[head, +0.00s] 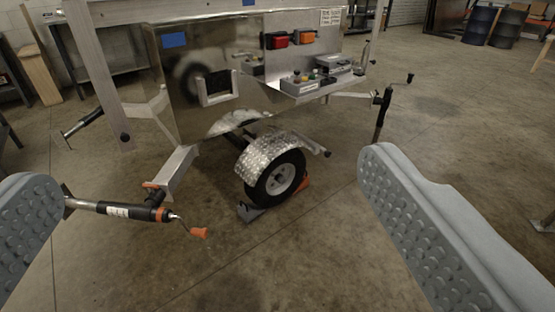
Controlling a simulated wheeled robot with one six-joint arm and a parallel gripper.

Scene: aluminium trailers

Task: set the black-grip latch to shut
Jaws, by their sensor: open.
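The aluminium trailer stands ahead, with a polished front panel (160,90). On this panel is a black piece in a silver U-shaped frame (205,98); it may be the black-grip latch, but it is too small to be certain or to tell its position. My gripper (210,170) is open and empty. Its two grey studded fingers are at the left and right edges of the view, wide apart, near the camera. They touch nothing that I can see.
A jack with an orange-handled crank (140,212) sticks out near the left finger. A wheel (275,180) under a tread-plate fender (262,150) sits between chocks. A shelf (315,90) holds small items. Another crank jack (383,105) stands right.

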